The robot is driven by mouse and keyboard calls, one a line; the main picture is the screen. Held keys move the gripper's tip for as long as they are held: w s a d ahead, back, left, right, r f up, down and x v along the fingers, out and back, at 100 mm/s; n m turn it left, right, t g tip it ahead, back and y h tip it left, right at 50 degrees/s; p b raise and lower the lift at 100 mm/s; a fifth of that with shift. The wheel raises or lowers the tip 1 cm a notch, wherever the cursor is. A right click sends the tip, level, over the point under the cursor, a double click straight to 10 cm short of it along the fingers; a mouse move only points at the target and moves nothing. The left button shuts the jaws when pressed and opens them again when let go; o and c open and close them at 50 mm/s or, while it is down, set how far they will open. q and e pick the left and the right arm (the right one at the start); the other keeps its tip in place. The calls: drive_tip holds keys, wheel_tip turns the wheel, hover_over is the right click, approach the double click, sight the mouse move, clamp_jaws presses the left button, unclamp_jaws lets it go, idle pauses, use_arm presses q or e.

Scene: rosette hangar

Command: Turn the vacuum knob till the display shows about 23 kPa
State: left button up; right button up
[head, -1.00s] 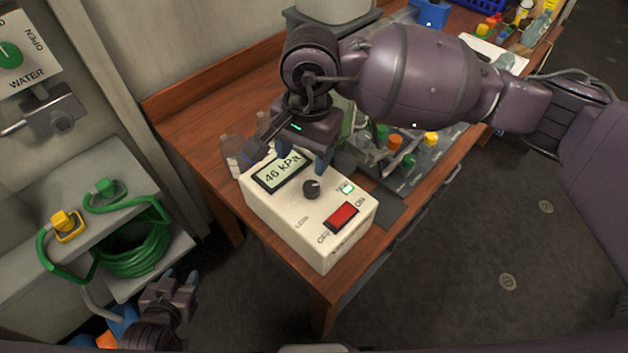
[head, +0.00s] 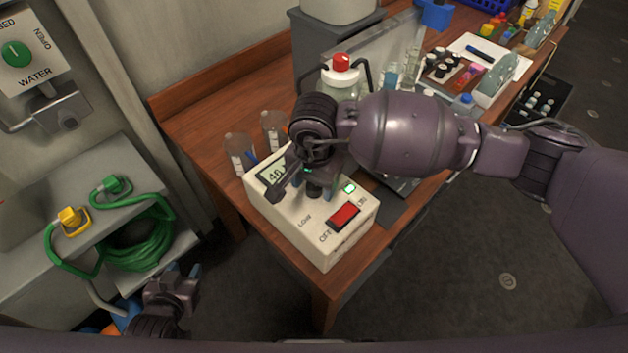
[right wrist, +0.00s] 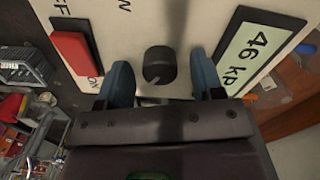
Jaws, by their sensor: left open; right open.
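The white vacuum controller box (head: 290,218) stands on the wooden bench. Its display (right wrist: 261,50) reads 46 kPa in the right wrist view; in the head view the display (head: 270,172) is partly covered by my right gripper. The black vacuum knob (right wrist: 159,65) sits between the open fingers of my right gripper (right wrist: 165,82), with a gap on both sides. In the head view my right gripper (head: 318,188) is over the knob and hides most of it. My left gripper (head: 182,284) is open and empty, low beside the bench at lower left.
A red switch (head: 344,215) and a lit green lamp (head: 349,188) are on the box. Clear bottles (head: 239,152) and a red-capped jar (head: 341,78) stand behind it. A green hose (head: 137,243) and a water valve panel (head: 25,50) are at left.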

drive_tip(key=shift+f, duration=0.2)
drive_tip(key=c, duration=0.9)
